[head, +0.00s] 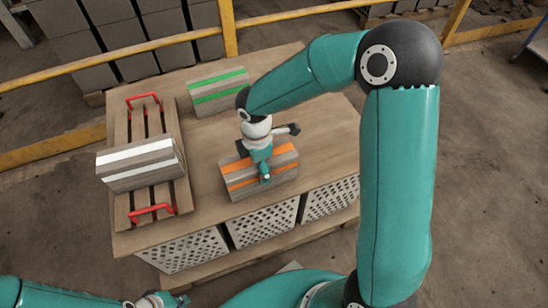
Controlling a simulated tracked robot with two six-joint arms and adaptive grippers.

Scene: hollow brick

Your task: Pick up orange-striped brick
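The orange-striped brick (236,182) is a grey block with orange stripes. One teal finger overlaps the brick's near side. The far finger is hidden, so I cannot tell whether the gripper is open or shut on the brick. No gap under the brick shows clearly.
A white-striped brick (140,167) lies on a wooden slatted tray (122,203) with red handles at the table's left. A green-striped brick (218,92) stands behind. The table (200,150) has bare room between them. Yellow rails (130,52) and stacked grey blocks (77,55) are beyond.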

